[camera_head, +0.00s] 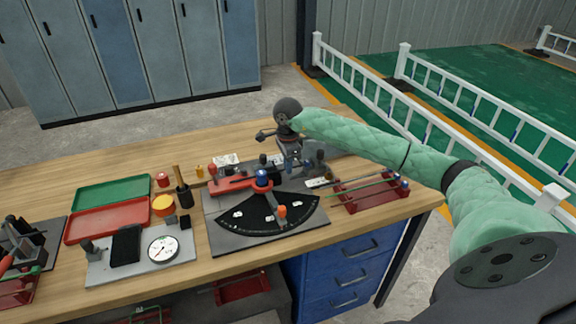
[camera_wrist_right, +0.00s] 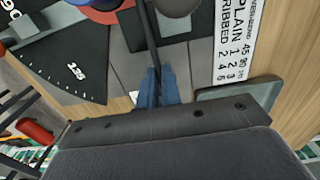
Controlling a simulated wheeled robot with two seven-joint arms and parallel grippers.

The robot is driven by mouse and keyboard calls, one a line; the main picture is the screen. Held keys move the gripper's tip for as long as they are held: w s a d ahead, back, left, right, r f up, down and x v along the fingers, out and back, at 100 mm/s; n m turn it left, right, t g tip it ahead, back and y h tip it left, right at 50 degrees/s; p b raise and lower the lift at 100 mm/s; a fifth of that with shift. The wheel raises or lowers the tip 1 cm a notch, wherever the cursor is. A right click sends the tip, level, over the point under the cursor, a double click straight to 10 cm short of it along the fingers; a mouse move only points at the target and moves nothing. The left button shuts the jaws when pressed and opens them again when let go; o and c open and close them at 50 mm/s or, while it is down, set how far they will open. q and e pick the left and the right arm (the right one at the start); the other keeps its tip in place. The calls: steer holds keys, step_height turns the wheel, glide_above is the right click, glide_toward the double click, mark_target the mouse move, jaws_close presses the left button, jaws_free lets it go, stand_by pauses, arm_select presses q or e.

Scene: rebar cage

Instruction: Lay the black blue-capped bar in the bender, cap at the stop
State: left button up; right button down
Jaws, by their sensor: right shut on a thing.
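My right gripper (camera_head: 291,165) reaches over the back right of the bender; it also shows in the right wrist view (camera_wrist_right: 156,88). Its blue fingertips are shut on a thin black bar (camera_wrist_right: 148,35), which runs up the wrist picture, toward the bender's round parts. I cannot make out which end of the bar bears the cap. The bender (camera_head: 226,186) has a red arm, a blue knob (camera_head: 262,175) and a black angle fan (camera_head: 262,216) with an orange-tipped handle. Whether the bar touches the bender is unclear. My left gripper is not in view.
A red rack (camera_head: 372,194) with bars, one green, stands at the table's right. A printed chart (camera_wrist_right: 233,40) lies beside the gripper. A dial gauge plate (camera_head: 163,248), green tray (camera_head: 112,191) and red tray (camera_head: 108,220) are to the left.

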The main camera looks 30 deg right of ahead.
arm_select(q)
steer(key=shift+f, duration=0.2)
arm_select(e)
steer(key=shift+s+d, duration=0.1)
steer(key=shift+d, duration=0.3)
stand_by(0.3)
steer(key=c, duration=1.5)
jaws_free()
step_height(320, 180, up, 7)
steer(key=b, duration=0.2)
steer(key=shift+f+b, duration=0.15)
steer(key=shift+b, duration=0.25)
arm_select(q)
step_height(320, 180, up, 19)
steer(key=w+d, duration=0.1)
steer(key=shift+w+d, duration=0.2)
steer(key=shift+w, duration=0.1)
arm_select(e)
steer(key=shift+d+r, duration=0.1)
steer(key=shift+r, duration=0.5)
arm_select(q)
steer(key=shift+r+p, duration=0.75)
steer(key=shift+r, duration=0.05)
arm_select(e)
step_height(320, 180, up, 6)
